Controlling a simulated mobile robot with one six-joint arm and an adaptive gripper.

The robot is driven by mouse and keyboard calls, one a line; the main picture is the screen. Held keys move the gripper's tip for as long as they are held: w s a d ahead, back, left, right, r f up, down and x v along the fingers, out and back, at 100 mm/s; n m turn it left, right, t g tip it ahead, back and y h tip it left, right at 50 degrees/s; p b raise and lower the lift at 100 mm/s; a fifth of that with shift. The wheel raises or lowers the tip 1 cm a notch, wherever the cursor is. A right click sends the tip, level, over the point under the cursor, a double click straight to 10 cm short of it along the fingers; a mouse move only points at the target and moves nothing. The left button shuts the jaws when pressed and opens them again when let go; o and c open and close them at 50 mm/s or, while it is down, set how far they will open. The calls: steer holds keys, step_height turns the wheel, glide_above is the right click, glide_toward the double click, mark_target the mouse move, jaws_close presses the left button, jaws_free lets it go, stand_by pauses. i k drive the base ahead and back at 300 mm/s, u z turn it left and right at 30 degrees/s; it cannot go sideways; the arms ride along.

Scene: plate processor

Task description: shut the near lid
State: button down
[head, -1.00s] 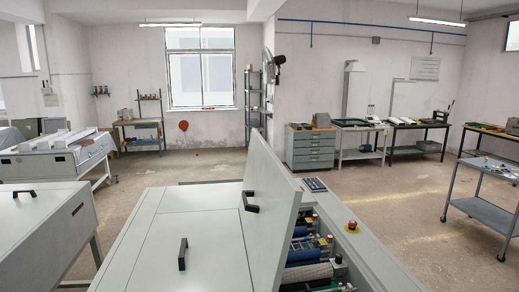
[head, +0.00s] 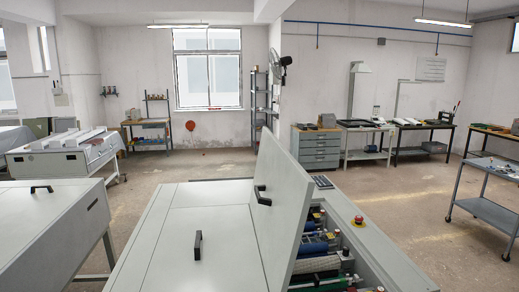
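The plate processor (head: 335,222) stands in front of me, with a light grey body. A lid (head: 285,190) on it is raised and tilted up on edge, with a black handle (head: 261,195) on its left-facing side. Blue, green and grey rollers (head: 315,245) show in the open bay to its right. Flat panels to the left of the raised lid lie closed, one with a black handle (head: 198,245). The near end of the machine is cut off by the bottom of the view. My gripper is not in view.
A red emergency button (head: 359,220) and a keypad (head: 323,182) sit on the machine's right side. Another grey machine (head: 45,235) stands close on the left. A metal cart (head: 487,208) stands at the right, with open floor (head: 400,205) between.

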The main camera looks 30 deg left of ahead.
mark_target(282, 191)
steer(key=k, duration=1.3)
steer(key=u, duration=0.8)
steer(key=i, duration=0.9)
